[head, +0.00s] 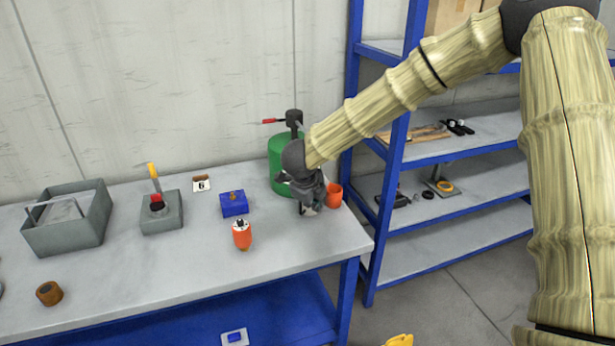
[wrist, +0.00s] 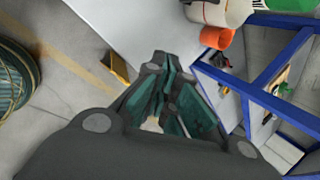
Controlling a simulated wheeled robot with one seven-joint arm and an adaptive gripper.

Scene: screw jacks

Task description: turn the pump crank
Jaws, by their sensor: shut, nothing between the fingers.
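The pump is a green cylinder (head: 283,160) with a dark head (head: 294,118) on top, at the table's back right in the head view. A red crank handle (head: 273,121) sticks out to the left from the head. My gripper (head: 309,205) points down in front of the pump's right side, well below the crank and apart from it. In the wrist view my gripper (wrist: 166,105) is shut and empty. The lower right of the green cylinder is hidden behind my wrist. The crank cannot be made out in the wrist view.
An orange cup (head: 334,195) stands close to the right of my gripper; it also shows in the wrist view (wrist: 217,38). An orange-red bottle (head: 242,235) and a blue box (head: 233,204) stand left. A blue-framed shelf (head: 398,165) is at right. The table's front right is clear.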

